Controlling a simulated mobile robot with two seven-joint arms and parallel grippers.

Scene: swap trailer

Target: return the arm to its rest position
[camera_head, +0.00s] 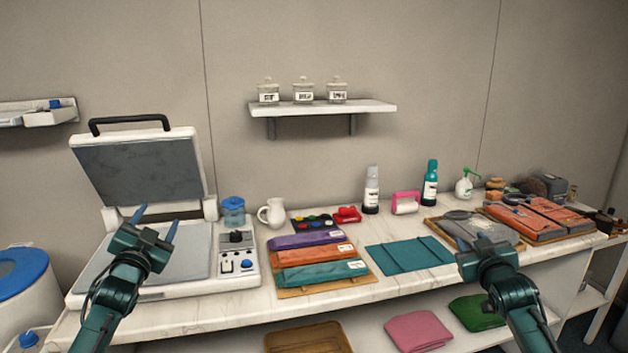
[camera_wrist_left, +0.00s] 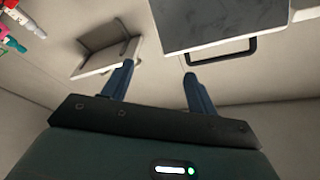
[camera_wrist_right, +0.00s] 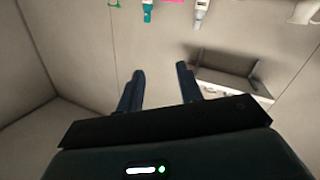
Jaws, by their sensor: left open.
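My left gripper (camera_head: 156,221) is in front of and above the open heat press (camera_head: 180,252) on the left of the counter. Its two blue fingers are apart, with nothing between them; this also shows in the left wrist view (camera_wrist_left: 158,70). My right gripper (camera_head: 485,247) is over the front right of the counter, in front of a grey folded cloth (camera_head: 468,227). In the right wrist view (camera_wrist_right: 161,70) its fingers are apart and empty. In the head view its fingers are hard to make out.
The marble counter (camera_head: 200,313) holds folded purple, orange and teal cloths, a teal sheet (camera_head: 409,255), bottles and a white jug (camera_head: 272,212). A wall shelf (camera_head: 322,108) carries three jars. The press lid (camera_head: 140,172) stands raised. Folded cloths lie on a lower shelf.

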